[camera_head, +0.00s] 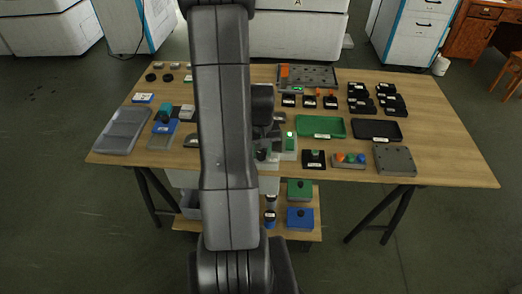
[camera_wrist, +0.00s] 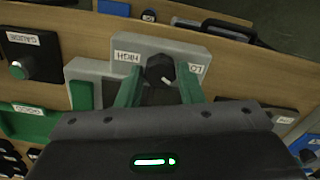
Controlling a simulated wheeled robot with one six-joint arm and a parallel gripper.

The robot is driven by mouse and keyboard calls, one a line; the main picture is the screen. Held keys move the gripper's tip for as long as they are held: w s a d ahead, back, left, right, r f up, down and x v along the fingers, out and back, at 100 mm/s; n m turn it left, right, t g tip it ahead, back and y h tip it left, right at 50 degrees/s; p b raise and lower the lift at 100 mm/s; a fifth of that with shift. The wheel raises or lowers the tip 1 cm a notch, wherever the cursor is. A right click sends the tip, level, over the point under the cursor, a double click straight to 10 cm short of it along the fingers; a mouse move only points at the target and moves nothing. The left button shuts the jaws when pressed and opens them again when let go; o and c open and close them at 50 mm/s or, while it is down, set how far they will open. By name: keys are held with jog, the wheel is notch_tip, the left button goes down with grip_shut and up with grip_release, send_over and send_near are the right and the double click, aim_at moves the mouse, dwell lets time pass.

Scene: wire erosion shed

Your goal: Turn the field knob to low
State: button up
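The field knob (camera_wrist: 159,69) is a dark round knob on a light grey panel (camera_wrist: 122,61) in the wrist view. A white mark on it points down and to the right. A HIGH label (camera_wrist: 127,57) is left of it and a LOW label (camera_wrist: 196,69) right of it, both upside down. My gripper (camera_wrist: 158,82) is open, with one green finger on each side of the knob and gaps visible. I cannot tell how deep the fingers reach. In the head view my arm hides most of this area.
A light box with a green rocker (camera_wrist: 81,96) stands close beside the panel. A black plate with a green knob (camera_head: 314,157), a green tray (camera_head: 320,127) and a dark tray (camera_head: 377,130) lie to the right on the wooden table (camera_head: 440,150). Many small items crowd the table.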

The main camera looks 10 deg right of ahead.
aim_at(261, 153)
jog(key=o, duration=0.3)
jog(key=shift+r, duration=0.1)
notch_tip(261, 153, up, 14)
jog(key=shift+f, duration=0.2)
dwell(0.6)
notch_tip(261, 153, down, 14)
jog(key=shift+r, duration=0.1)
dwell(0.6)
